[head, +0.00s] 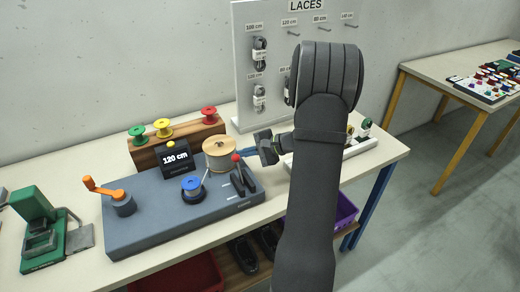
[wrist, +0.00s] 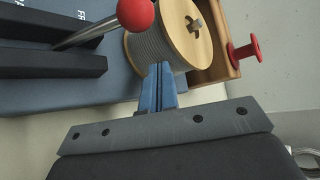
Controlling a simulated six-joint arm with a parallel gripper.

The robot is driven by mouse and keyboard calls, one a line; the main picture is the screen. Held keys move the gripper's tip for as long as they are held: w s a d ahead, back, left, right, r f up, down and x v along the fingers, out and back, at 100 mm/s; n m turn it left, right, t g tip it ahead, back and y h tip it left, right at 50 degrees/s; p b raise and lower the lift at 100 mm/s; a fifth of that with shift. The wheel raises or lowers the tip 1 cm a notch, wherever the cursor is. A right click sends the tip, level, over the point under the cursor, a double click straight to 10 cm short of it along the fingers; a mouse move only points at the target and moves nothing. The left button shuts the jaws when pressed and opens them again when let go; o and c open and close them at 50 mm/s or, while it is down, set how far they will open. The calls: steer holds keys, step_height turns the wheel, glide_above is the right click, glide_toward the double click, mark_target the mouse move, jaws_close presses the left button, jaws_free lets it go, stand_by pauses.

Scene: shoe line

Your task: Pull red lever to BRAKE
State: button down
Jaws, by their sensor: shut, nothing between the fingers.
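The lever has a red ball knob (head: 236,157) on a metal rod and stands between two dark rails at the right end of the grey machine base (head: 150,222). In the wrist view the red knob (wrist: 135,14) is at the top, its rod leaning down to the left between the rails (wrist: 40,65). Partial lettering beginning "FR" shows beside the rod. My gripper (head: 252,151) is just right of the knob, its blue fingers (wrist: 158,75) shut and empty. They appear apart from the knob and overlap the wooden spool's edge in the wrist view; contact there cannot be told.
The wooden spool (head: 217,150) stands behind the lever, close to my fingers. A lace board (head: 262,28) rises behind. A green press (head: 38,220) stands far left.

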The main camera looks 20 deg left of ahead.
mark_target(238, 158)
steer(key=shift+s+d+r, duration=0.25)
steer(key=shift+s+r, duration=0.3)
steer(key=shift+s, duration=0.3)
steer(key=shift+s+d+r, duration=0.2)
steer(key=shift+s+r, duration=0.35)
steer(key=shift+s, duration=0.25)
steer(key=shift+s+d+r, duration=0.15)
steer(key=shift+d, duration=0.05)
steer(key=shift+s+d+r+n+y, duration=0.1)
steer(key=shift+s+d+n+y, duration=0.05)
steer(key=shift+n+y, duration=0.25)
steer(key=shift+s+d+r+n+t+y, duration=0.3)
steer(key=shift+s+d+n+t+y, duration=0.2)
steer(key=shift+y, duration=0.2)
steer(key=shift+s+d+r+n+y, duration=0.15)
steer(key=shift+s+d+n+y, duration=0.6)
steer(key=shift+n+y, duration=0.2)
steer(key=shift+s+d+r, duration=0.1)
steer(key=shift+s+d, duration=0.35)
steer(key=shift+s+d+f, duration=0.25)
steer(key=shift+s+d, duration=0.3)
steer(key=shift+s+d+f, duration=0.2)
steer(key=shift+s+d, duration=0.3)
